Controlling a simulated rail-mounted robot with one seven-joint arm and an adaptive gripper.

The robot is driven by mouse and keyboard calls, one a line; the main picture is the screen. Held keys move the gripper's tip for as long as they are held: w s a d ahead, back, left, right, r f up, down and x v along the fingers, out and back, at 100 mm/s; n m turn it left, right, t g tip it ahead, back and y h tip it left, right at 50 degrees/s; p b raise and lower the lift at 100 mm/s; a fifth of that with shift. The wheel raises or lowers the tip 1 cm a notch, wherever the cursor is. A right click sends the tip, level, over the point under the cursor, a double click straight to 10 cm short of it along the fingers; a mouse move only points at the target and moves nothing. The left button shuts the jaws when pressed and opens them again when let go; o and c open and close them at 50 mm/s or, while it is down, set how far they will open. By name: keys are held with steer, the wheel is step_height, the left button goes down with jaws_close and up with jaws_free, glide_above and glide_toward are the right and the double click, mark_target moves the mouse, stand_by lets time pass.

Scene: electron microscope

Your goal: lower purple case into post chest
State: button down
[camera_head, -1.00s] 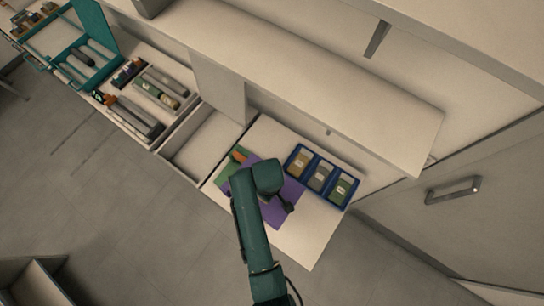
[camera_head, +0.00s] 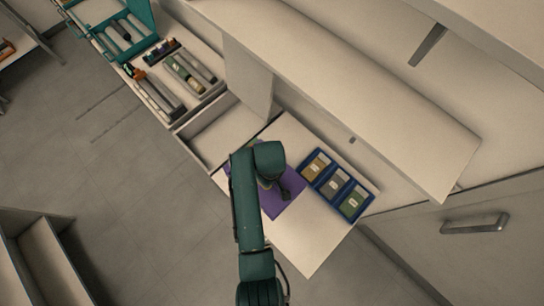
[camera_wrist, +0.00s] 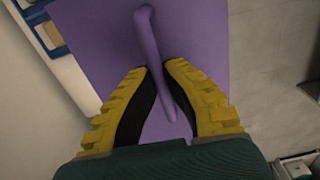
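The purple case (camera_head: 283,206) shows below my gripper (camera_head: 284,188) in the head view, over the white worktop. In the wrist view the case is a flat purple face (camera_wrist: 100,35) with a raised purple handle (camera_wrist: 147,30). The yellow-and-black fingers of my gripper (camera_wrist: 159,68) close on this handle from both sides. My arm hides part of the case in the head view, and I cannot tell its height above the worktop. The open pale chest (camera_head: 222,132) with a raised lid (camera_head: 250,78) lies up-left of the case; its visible inside looks empty.
A blue tray (camera_head: 319,188) with several labelled containers stands right of the case. A grey tray of tools (camera_head: 158,97) and a teal rack (camera_head: 103,38) lie beyond the chest. A long pale overhang (camera_head: 350,95) runs behind the worktop (camera_head: 305,245).

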steer(key=shift+w+a+b, duration=1.1)
steer(key=shift+w+b, duration=0.05)
steer(key=shift+w, duration=0.25)
steer(key=shift+w+a+r+b, duration=0.15)
steer(key=shift+w+a+b, duration=0.25)
steer(key=shift+w+a, duration=0.15)
steer(key=shift+w+a+f+b, duration=0.2)
steer(key=shift+w+a+b, duration=0.1)
steer(key=shift+w+b, duration=0.3)
steer(key=w+a+b, duration=0.2)
steer(key=shift+b, duration=0.35)
steer(key=shift+w+a+r, duration=0.2)
steer(key=shift+w+a, duration=0.05)
steer(key=shift+w, duration=0.1)
